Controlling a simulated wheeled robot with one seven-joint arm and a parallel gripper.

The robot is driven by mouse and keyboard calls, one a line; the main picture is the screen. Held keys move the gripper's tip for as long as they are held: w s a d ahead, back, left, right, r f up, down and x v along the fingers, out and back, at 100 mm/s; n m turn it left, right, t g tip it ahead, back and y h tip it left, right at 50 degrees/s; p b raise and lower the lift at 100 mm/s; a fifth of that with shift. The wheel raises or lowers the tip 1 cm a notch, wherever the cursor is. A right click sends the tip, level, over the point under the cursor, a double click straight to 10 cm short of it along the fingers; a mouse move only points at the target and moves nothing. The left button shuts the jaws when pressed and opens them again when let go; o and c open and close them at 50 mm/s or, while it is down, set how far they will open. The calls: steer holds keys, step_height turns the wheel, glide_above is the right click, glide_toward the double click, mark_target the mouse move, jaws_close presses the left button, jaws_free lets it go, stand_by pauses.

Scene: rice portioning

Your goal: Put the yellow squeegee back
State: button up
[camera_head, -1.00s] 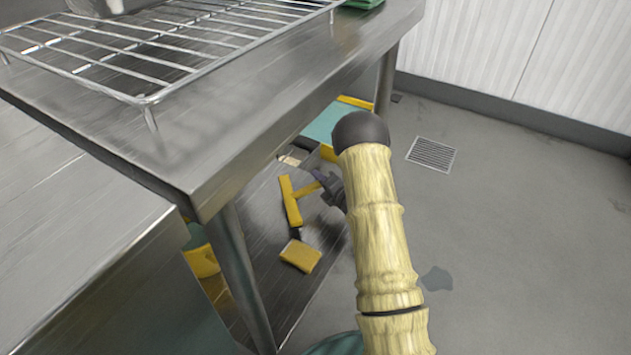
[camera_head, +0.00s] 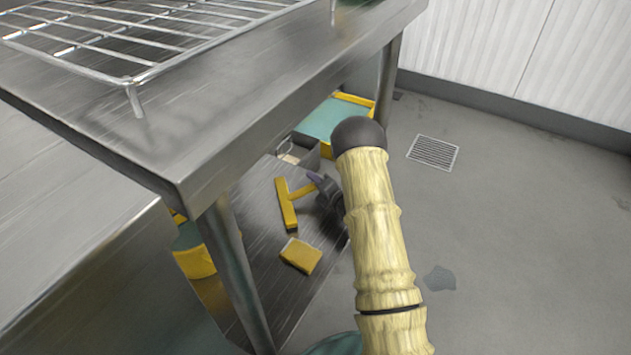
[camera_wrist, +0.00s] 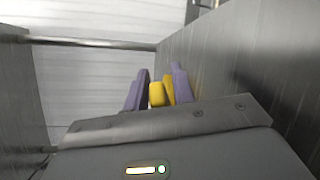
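The yellow squeegee (camera_head: 286,204) shows in the head view under the steel table, over the lower shelf. Its long bar points to the left of my gripper (camera_head: 319,186) and its short handle runs into the purple fingers. In the wrist view, my gripper's purple fingers (camera_wrist: 158,88) stand on both sides of the yellow squeegee (camera_wrist: 157,94), and appear closed on it. I cannot tell whether the squeegee touches the shelf. My arm hides part of the gripper.
A yellow block (camera_head: 300,255) lies on the lower steel shelf (camera_head: 262,225). The steel table (camera_head: 235,125) and its front leg (camera_head: 238,275) are close by. A teal-and-yellow item (camera_head: 325,118) stands behind; a yellow-and-teal container (camera_head: 193,255) is at left. Floor at right is open.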

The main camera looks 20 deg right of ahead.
steer(key=shift+o, duration=0.6)
steer(key=shift+d, duration=0.1)
steer(key=shift+r, duration=0.2)
steer(key=shift+s+d+r+p, duration=0.15)
steer(key=shift+s+p, duration=0.1)
steer(key=shift+p, duration=0.2)
steer(key=p+v, duration=0.5)
steer(key=v, duration=0.5)
steer(key=shift+s, duration=0.2)
steer(key=shift+s+d, duration=0.2)
steer(key=shift+s, duration=0.3)
